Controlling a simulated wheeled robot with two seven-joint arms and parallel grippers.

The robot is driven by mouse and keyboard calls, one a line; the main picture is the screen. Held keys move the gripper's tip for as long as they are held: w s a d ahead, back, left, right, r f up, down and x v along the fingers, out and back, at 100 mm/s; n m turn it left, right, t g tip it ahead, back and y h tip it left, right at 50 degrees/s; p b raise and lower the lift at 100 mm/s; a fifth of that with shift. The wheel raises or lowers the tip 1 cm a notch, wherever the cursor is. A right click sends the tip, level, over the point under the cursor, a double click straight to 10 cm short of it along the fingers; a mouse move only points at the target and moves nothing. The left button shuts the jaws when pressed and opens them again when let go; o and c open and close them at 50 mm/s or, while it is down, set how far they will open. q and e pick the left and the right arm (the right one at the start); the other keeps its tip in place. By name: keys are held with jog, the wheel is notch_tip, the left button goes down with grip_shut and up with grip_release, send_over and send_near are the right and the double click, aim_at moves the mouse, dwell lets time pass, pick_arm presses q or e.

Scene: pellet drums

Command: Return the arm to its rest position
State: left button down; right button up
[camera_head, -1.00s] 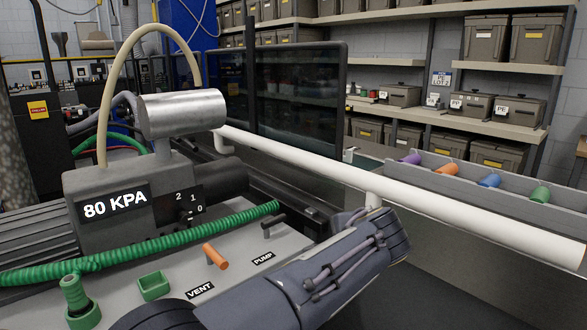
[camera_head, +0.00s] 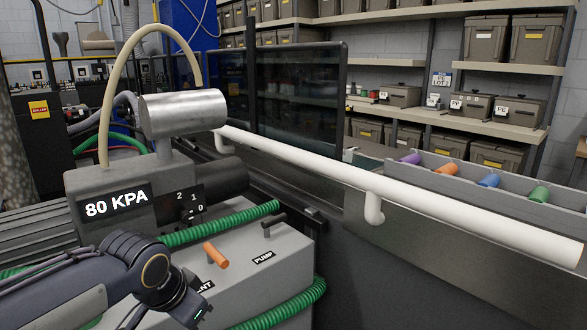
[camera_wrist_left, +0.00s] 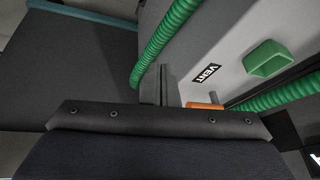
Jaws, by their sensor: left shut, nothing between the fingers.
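My left arm comes in from the lower left in the head view and crosses the front of the grey pump unit (camera_head: 245,262). Its wrist is at the bottom edge there, and I cannot make out the fingers in that view. In the left wrist view my left gripper (camera_wrist_left: 161,84) shows as two grey fingers pressed together, with nothing between them. The fingers show beside the green hose (camera_wrist_left: 160,45) and the orange lever (camera_wrist_left: 205,105); I cannot tell how far apart they are. My right gripper is out of view.
The orange lever (camera_head: 216,255) and a dark lever (camera_head: 273,221) stand on the unit top. A green hose (camera_head: 292,304) hangs at its front. A white pipe (camera_head: 430,203) runs along the right, before a tray of coloured plugs (camera_head: 425,182).

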pick_arm(q)
jog(key=s+a+f+n+h, duration=0.1)
jog(key=s+f+n, duration=0.3)
jog(key=s, duration=0.6)
jog(key=s+a+f+n+h, duration=0.2)
jog(key=s+f+n, duration=0.15)
jog(key=s, duration=0.65)
notch_tip(320, 180, up, 15)
jog(key=p, duration=1.5)
jog(key=shift+d+r+t+p, duration=0.15)
jog(key=shift+t+p, duration=0.15)
